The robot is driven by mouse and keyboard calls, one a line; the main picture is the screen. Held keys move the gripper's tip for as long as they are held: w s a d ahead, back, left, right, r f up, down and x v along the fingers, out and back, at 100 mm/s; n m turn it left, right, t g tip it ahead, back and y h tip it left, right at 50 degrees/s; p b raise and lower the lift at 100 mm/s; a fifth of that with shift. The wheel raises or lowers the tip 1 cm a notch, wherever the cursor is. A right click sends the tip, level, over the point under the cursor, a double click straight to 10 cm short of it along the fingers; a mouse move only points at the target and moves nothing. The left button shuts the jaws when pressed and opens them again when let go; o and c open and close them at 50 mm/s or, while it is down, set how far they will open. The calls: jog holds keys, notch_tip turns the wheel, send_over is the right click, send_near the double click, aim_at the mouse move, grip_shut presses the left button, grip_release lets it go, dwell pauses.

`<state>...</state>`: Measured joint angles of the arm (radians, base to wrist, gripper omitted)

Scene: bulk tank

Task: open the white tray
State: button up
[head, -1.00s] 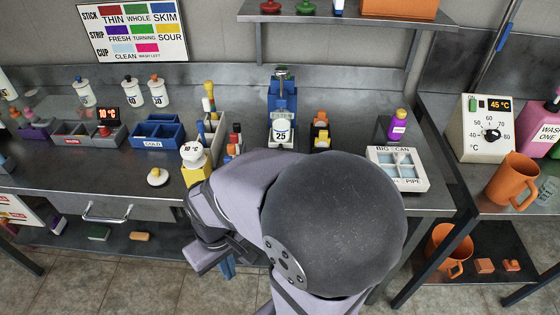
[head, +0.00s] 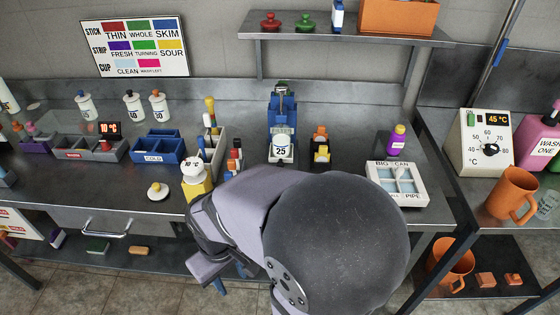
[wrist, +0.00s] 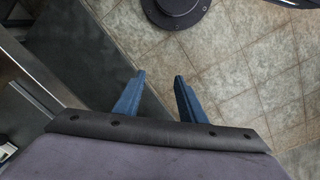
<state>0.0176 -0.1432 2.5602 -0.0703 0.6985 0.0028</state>
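The steel bench carries a blue bin (head: 158,150), a yellow-based jar (head: 195,184) near the front edge and a blue device (head: 282,118) at the back. A side table holds an orange jug (head: 511,193). A lower shelf and tiled floor lie below.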

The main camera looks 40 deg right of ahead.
jog(key=w+d+r+n+t+h+p, duration=0.2)
jog(key=w+d+r+h+p, duration=0.15)
jog(key=d+r+p, duration=0.65)
jog(key=w+d+r+m+t+y+p, duration=0.1)
jog(key=w+d+r+m+t, duration=0.15)
jog(key=w, duration=0.35)
jog(key=w+d+r+m+t+y+p, duration=0.1)
jog(key=w+d+r+m+t, duration=0.2)
jog(key=w, duration=0.4)
jog(key=m+g+h+b, duration=0.2)
jog(key=m+h+b, duration=0.2)
jog(key=m, duration=0.2)
send_near(280, 165)
jog(key=shift+d+f+t, duration=0.2)
jog(key=shift+f+t, duration=0.05)
jog(key=shift+f, duration=0.15)
jog(key=shift+p+x, duration=0.45)
jog(key=shift+x, duration=3.15)
grip_shut()
